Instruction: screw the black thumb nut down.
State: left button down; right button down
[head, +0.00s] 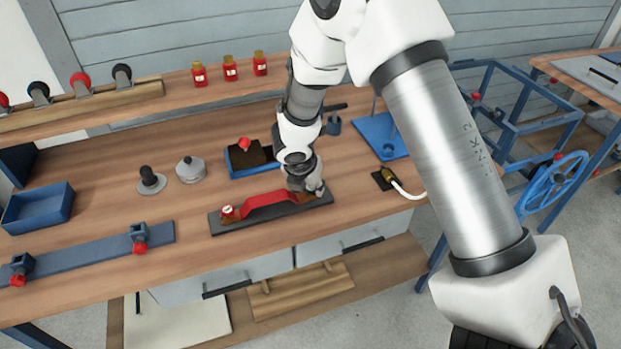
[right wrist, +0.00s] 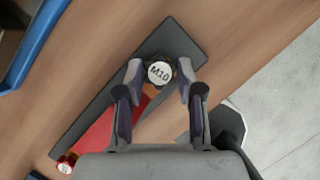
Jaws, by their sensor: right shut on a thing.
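The black thumb nut (right wrist: 160,72) has a white top marked "M10" and sits between the fingertips of my right gripper (right wrist: 160,75) in the right wrist view. The fingers are shut on its two sides. In the head view my right gripper (head: 308,190) points down at the right end of a red bracket (head: 270,202) and hides the nut. The bracket lies on a dark base plate (head: 222,224). A red nut with a pale top (head: 228,211) is at the bracket's left end. My left gripper is not in view.
A blue tray with a dark block (head: 240,170) stands just behind the plate. A brass-tipped hose (head: 390,175) lies to the right. Bare wood lies in front of the canister.

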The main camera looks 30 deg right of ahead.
aim_at(309, 190)
jog(key=m+p, duration=0.1)
jog(key=m+g+p, duration=0.1)
jog(key=m+p, duration=0.1)
jog(key=m+g+p, duration=0.1)
jog(key=m+p, duration=0.1)
jog(key=shift+w+d+r+h, duration=0.1)
jog(key=shift+w+r+h, duration=0.15)
jog(key=shift+r+h, duration=0.15)
jog(key=c, duration=1)
grip_release()
jog(key=shift+f+m, duration=0.4)
jog(key=shift+m, duration=0.1)
jog(key=o, duration=0.3)
jog(key=shift+o, duration=0.2)
jog(key=o, duration=0.4)
notch_tip(309, 190, up, 7)
jog(key=p, duration=0.6)
jog(key=shift+s, duration=0.1)
jog(key=shift+f, duration=0.1)
